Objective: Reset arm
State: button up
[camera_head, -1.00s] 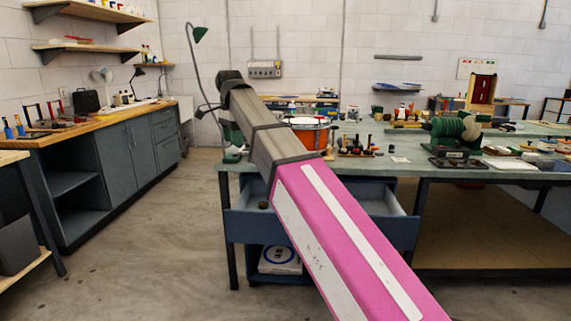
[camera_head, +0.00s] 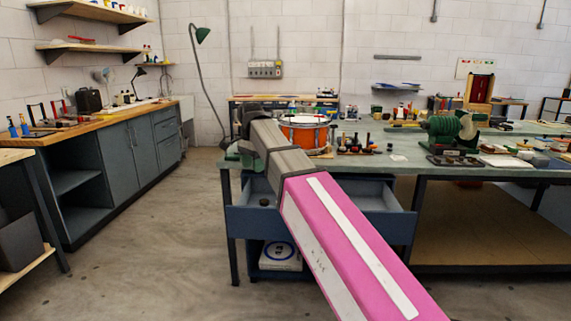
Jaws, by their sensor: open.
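My arm, with a pink and white link and a grey-brown link, reaches from the bottom right up toward the left end of the workbench. My gripper (camera_head: 226,143) shows only as a small dark shape past the arm's far end, beside the lamp's neck. It is open, and I see nothing held in it. Most of it is hidden or too small to make out.
The workbench (camera_head: 400,166) carries an orange drum (camera_head: 304,132), small bottles and a green machine (camera_head: 450,130). An open blue drawer (camera_head: 262,222) juts from its front. A green lamp (camera_head: 203,35) rises at its left end. The floor (camera_head: 165,240) between bench and left cabinets is clear.

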jog(key=d+f+n, duration=0.2)
jog(key=d+f, duration=0.7)
jog(key=f, duration=0.4)
jog(key=s+d+f+n, duration=0.3)
jog(key=s+d+f, duration=0.3)
jog(key=d+f, duration=0.4)
jog(key=s+d+f+n, duration=0.3)
jog(key=s+d+f, duration=0.4)
jog(key=d+f, duration=0.4)
notch_tip(320, 180, down, 6)
jog(key=shift+s+d+r+n, duration=0.1)
jog(key=shift+s+d+n, duration=0.1)
jog(key=shift+n, duration=0.2)
